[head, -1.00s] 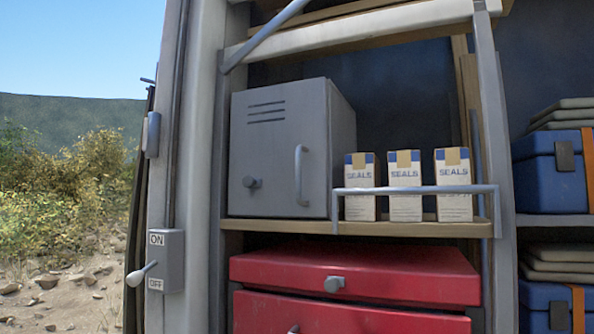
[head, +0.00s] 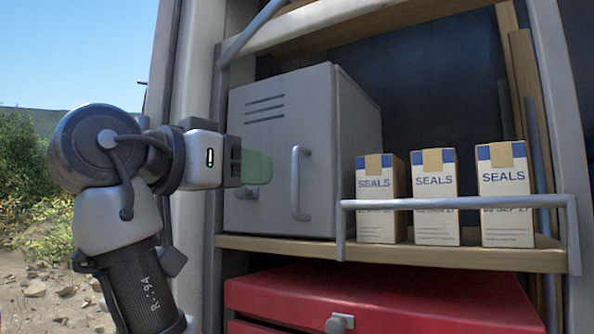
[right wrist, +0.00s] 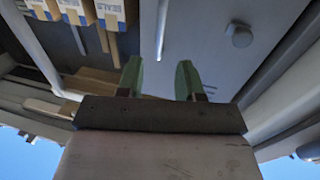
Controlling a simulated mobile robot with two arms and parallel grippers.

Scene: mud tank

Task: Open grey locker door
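The grey locker stands on a shelf with its door (head: 270,135) shut flat in the front. The door has a vertical bar handle (head: 300,183) on its right side and a small round knob (head: 246,192) low on the left, partly hidden by my gripper. My right gripper (head: 256,167) is in front of the door, left of the handle and just above the knob. In the right wrist view its two green fingers (right wrist: 159,80) stand apart with nothing between them. The handle (right wrist: 161,30) and the knob (right wrist: 239,36) show beyond the fingertips, apart from them. My left gripper is not in view.
Three SEALS boxes (head: 435,195) stand right of the locker behind a grey rail (head: 455,203). A red drawer chest (head: 380,300) sits below the shelf (head: 400,252). A frame post (head: 190,60) rises left of the locker.

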